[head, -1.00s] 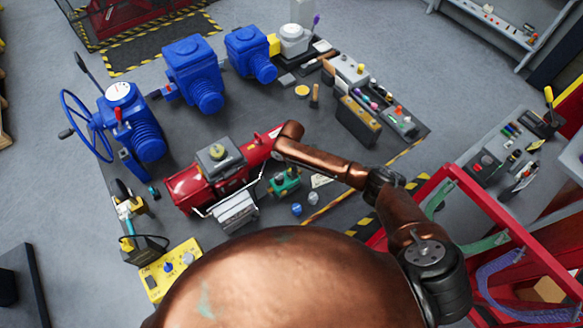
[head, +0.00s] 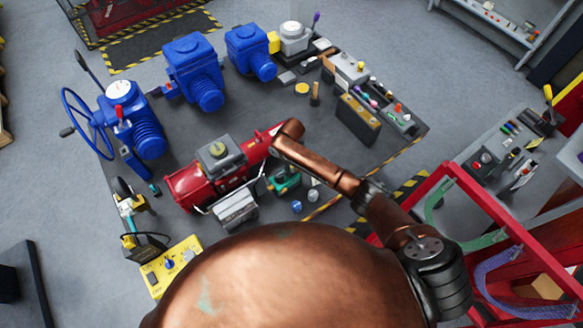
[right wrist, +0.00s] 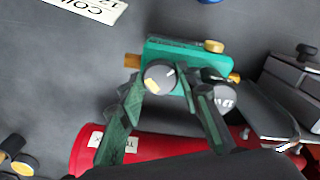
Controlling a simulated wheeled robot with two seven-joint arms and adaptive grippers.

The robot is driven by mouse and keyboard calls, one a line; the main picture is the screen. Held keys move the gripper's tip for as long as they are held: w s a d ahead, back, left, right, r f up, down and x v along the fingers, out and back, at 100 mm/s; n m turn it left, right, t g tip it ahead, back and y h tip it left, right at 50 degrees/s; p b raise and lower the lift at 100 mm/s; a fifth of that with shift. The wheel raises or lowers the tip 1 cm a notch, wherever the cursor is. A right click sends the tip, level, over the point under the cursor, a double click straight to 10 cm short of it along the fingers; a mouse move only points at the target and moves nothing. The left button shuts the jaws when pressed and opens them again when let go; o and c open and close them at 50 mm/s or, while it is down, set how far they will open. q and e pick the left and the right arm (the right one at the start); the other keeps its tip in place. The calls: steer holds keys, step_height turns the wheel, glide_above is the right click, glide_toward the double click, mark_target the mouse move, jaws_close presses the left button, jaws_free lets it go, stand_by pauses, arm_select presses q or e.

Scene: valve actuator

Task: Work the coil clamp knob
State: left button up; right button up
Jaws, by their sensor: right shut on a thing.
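The green coil block (head: 283,181) sits on the dark table just right of the red actuator body. In the right wrist view the green block (right wrist: 198,62) carries a round dark grey knob (right wrist: 160,77) with a white pointer line and a yellow patch. My right gripper (right wrist: 172,88) reaches over the red cylinder, with one green-tinted finger on each side of the knob. It is shut on this knob; the exact contact of the right-hand finger is hard to see. In the head view my copper right arm hides the gripper. My left gripper is not in view.
The red actuator (head: 200,187) with its grey top box stands close left of the block. Two small round knobs (head: 297,207) lie in front. Blue actuators (head: 193,70) stand at the back. A yellow panel (head: 172,265) is at front left. A red frame (head: 455,180) stands at right.

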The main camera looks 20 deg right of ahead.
steer(key=shift+w+r+m, duration=0.1)
steer(key=shift+m, duration=0.4)
steer(key=o, duration=0.9)
step_height(320, 180, up, 12)
steer(key=shift+o, duration=0.2)
